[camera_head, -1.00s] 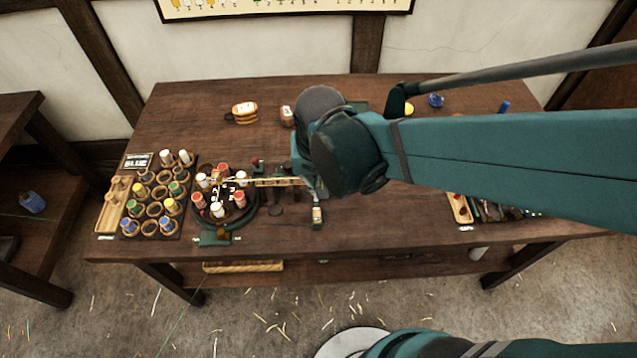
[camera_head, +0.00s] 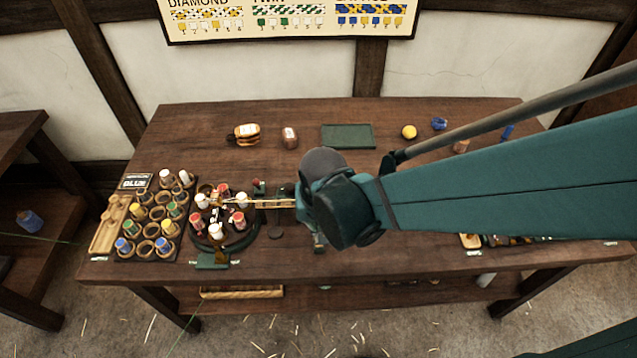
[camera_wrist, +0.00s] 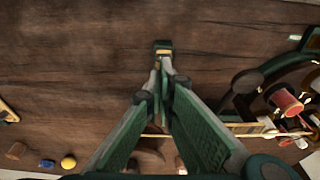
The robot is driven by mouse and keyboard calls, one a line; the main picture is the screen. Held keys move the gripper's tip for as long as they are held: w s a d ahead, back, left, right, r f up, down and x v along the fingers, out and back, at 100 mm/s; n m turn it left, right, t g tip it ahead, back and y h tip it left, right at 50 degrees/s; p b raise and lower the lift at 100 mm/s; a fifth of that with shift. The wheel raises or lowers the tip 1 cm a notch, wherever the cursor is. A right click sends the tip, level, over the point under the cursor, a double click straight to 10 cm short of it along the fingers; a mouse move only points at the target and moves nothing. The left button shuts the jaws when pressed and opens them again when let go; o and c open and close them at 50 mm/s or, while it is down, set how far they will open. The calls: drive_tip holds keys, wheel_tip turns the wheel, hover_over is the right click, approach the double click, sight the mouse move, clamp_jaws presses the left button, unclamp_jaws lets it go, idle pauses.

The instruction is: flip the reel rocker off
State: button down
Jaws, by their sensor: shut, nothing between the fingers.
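A small switch with a green body and a light, orange-toned part, which looks like the reel rocker (camera_wrist: 162,45), is at the top middle of the wrist view. In the head view, a green end of it (camera_head: 319,248) shows just below my arm, and the rest is hidden. My gripper (camera_wrist: 161,66) is shut and empty, with its fingertips right beside the switch in the wrist view. I cannot tell whether they touch it, or which way the rocker is tilted. In the head view my arm hides the fingers.
A round bobbin carrier (camera_head: 252,238) with red and white bobbins stands left of my gripper. Beyond it is a rack (camera_head: 118,256) of coloured bobbins. A green tray (camera_head: 348,136), a yellow ball (camera_head: 409,132) and small pots lie at the back.

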drive_tip(key=shift+s+f, duration=0.2)
drive_tip(key=shift+f, duration=0.1)
idle(0.4)
drive_tip(key=shift+s+f+t, duration=0.2)
drive_tip(key=shift+s+t, duration=0.05)
drive_tip(key=shift+t, duration=0.45)
drive_tip(key=shift+w, duration=0.2)
drive_tip(key=shift+w+b, duration=0.45)
drive_tip(key=shift+w, duration=0.05)
drive_tip(key=shift+w, duration=0.2)
